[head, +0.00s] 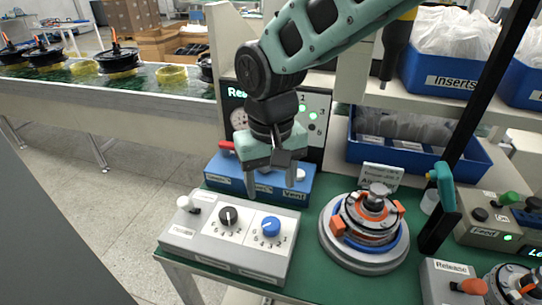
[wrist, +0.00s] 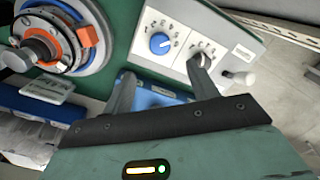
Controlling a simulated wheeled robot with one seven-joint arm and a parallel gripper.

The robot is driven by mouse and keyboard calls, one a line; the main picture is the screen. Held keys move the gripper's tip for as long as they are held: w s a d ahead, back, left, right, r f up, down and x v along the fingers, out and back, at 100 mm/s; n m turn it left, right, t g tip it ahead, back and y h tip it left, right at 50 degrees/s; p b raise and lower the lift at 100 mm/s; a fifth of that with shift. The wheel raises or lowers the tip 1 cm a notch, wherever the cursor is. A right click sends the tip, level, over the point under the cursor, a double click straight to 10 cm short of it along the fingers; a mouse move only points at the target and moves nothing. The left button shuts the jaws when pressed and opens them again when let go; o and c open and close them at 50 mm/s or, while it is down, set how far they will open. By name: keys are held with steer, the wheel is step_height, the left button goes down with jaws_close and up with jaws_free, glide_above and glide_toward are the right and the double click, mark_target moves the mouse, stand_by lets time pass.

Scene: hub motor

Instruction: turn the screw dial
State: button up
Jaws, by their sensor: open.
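A light grey control box (head: 205,250) stands at the front left of the green bench. It carries a black dial (head: 228,216) and a blue dial (head: 271,227), each with a ring of numbers. Their labels are too small to read, so I cannot tell which is the screw dial. My gripper (head: 270,181) points down, open and empty, behind and above the box. In the wrist view, the blue dial (wrist: 160,43) shows between the fingertips and beyond them. The right finger's tip overlaps the black dial (wrist: 206,56); I cannot tell whether they touch.
A white-tipped lever (head: 186,203) stands at the box's left end. A blue box (head: 222,172) with a red lever, labelled Vent, sits behind. A round motor fixture (head: 361,258) stands to the right. A panel with green lights (head: 316,116) rises behind my gripper.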

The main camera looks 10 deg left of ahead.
step_height(320, 180, up, 6)
steer(key=shift+r, duration=0.15)
stand_by(1.6)
